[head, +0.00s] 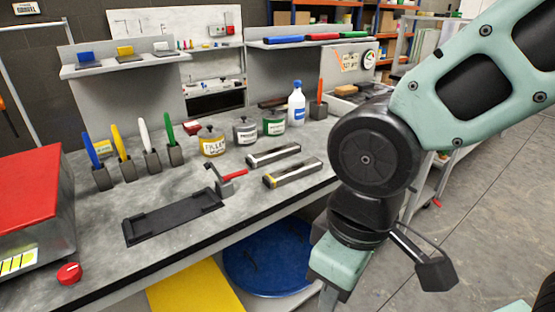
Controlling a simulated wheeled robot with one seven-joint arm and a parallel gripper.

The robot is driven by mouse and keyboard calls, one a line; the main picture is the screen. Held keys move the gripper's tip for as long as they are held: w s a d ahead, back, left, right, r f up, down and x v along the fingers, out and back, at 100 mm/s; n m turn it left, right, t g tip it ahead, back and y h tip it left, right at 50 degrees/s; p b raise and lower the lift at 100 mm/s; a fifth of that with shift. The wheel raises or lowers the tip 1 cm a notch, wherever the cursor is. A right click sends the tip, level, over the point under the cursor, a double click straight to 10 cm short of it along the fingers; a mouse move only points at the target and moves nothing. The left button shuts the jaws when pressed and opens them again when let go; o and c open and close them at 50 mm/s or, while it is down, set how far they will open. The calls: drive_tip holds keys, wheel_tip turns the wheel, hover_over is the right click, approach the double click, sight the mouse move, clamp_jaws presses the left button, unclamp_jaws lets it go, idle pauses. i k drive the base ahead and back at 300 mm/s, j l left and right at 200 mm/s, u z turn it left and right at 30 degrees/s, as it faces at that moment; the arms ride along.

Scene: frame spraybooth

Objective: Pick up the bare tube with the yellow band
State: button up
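The bare tube with the yellow band (293,172) lies on the grey worktop in the head view, near the front edge right of the middle. It is a square-section metallic bar with a yellow mark at its left end. A similar tube (273,155) lies just behind it, roughly parallel, without a visible yellow mark. My gripper (329,297) hangs at the lower right, in front of the worktop's edge and apart from both tubes. Its fingers are mostly hidden or cut off, so its opening cannot be seen.
A clamp with a red handle (233,174) and a black tray (172,216) stand left of the tubes. Cans (273,122), a spray bottle (297,102) and a holder with an orange tool (319,108) stand behind. A blue drum (270,262) is below the worktop. Floor at right is clear.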

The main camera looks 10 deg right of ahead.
sight(286, 175)
drive_tip(key=i+l, duration=0.4)
drive_tip(key=i+l+u, duration=0.2)
drive_tip(key=l+u, duration=0.25)
drive_tip(key=i+l+u, duration=0.2)
drive_tip(key=l, duration=0.25)
drive_tip(key=l+u, duration=0.35)
drive_tip(key=u, duration=0.3)
